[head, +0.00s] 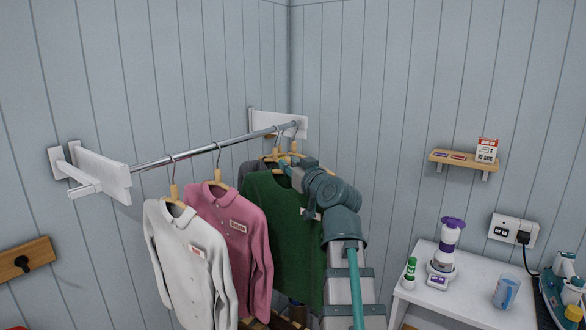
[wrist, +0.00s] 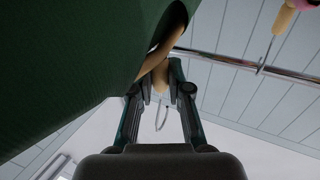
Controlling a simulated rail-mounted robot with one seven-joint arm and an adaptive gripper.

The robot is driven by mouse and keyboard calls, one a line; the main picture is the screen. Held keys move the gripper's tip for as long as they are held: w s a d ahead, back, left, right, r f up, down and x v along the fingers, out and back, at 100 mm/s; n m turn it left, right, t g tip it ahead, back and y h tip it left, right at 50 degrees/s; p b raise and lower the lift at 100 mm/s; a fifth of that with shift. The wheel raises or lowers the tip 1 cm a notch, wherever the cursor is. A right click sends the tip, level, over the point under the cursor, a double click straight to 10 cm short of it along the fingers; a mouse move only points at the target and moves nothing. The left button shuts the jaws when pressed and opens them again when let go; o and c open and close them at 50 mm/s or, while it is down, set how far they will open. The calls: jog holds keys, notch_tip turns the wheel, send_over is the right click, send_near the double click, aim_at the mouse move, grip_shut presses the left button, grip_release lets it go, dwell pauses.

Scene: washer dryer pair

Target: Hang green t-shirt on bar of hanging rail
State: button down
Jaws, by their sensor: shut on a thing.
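The green t-shirt (head: 285,220) hangs on a wooden hanger near the right end of the rail in the head view. It fills the left of the wrist view (wrist: 60,60). My gripper (wrist: 160,85) is shut on the hanger's wooden neck, just above the collar. The hanger's metal hook (wrist: 163,115) shows between my fingers. I cannot tell whether the hook sits over the bar.
A white shirt (head: 190,255) and a pink shirt (head: 237,235) hang left of the green t-shirt. The right bracket (head: 283,122) is close to my gripper. A white table (head: 445,300) and small shelf (head: 466,158) are at right.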

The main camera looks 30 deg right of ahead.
jog(key=shift+w+a+b, duration=0.15)
jog(key=shift+w+a, duration=0.7)
jog(key=shift+w, duration=1.3)
jog(key=shift+w+a+b, duration=0.1)
jog(key=shift+w+a, duration=0.7)
jog(key=shift+w, duration=1.4)
jog(key=shift+w+a+b, duration=0.15)
jog(key=shift+w+a, duration=0.7)
jog(key=shift+w, duration=1.3)
jog(key=shift+f, duration=0.1)
jog(key=shift+w+a+f+b, duration=0.1)
jog(key=shift+w+f+b, duration=0.1)
jog(key=shift+f+b, duration=0.4)
jog(key=shift+w+a+f+b, duration=0.1)
jog(key=shift+w+f+b, duration=0.1)
jog(key=shift+f+b, duration=0.3)
